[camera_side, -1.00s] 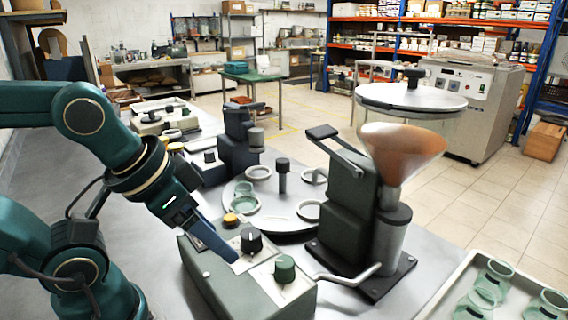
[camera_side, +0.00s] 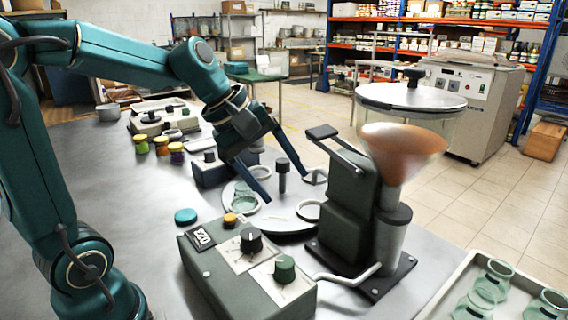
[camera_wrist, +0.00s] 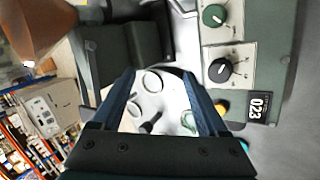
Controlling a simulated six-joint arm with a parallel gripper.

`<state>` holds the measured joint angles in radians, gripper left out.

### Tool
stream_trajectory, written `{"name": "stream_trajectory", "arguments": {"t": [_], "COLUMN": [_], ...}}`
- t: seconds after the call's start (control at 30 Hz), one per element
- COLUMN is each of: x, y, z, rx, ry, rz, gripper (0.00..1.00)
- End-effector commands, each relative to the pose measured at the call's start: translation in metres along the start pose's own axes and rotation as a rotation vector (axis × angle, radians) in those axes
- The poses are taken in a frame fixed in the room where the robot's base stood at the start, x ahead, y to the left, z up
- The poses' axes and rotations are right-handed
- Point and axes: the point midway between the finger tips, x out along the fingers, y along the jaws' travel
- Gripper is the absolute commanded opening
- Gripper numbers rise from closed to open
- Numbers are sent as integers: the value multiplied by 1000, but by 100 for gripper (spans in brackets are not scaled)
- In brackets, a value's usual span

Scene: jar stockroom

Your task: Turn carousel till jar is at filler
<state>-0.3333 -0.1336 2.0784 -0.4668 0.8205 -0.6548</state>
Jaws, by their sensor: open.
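The carousel (camera_side: 282,222) is a round pale disc with ring-shaped seats and a dark-topped centre post (camera_side: 283,170). A clear greenish glass jar (camera_side: 243,193) sits in a seat on its left side; it also shows beside my right finger in the wrist view (camera_wrist: 188,121). The filler (camera_side: 352,190) stands to the right of the carousel, with a copper hopper (camera_side: 400,142). My gripper (camera_side: 293,189) is open and empty over the carousel, its fingers spread on either side of the post. I cannot tell whether the fingertips touch the disc.
A control box (camera_side: 228,272) with a black knob (camera_side: 251,240) and a green knob (camera_side: 285,268) stands in front. A teal lid (camera_side: 186,216) lies left of it. Several small lidded jars (camera_side: 161,146) stand behind. A tray (camera_side: 440,292) of glass jars is at right.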

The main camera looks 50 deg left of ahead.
Motion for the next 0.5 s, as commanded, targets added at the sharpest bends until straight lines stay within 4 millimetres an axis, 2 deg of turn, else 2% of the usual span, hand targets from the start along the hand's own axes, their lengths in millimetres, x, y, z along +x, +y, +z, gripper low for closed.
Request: {"name": "stream_trajectory", "arguments": {"t": [0.03,0.1,0.23,0.4,0.5], "x": [8,18,37,58,67], "y": [9,21,33,30,24], "z": [-20,-46,-102,-174,-203], "rx": [-158,-379,-796,-1285,-1483], "ry": [-7,-19,-42,-77,-98], "rz": [13,44,107,193,233], "gripper": [76,76,76,76,76]}}
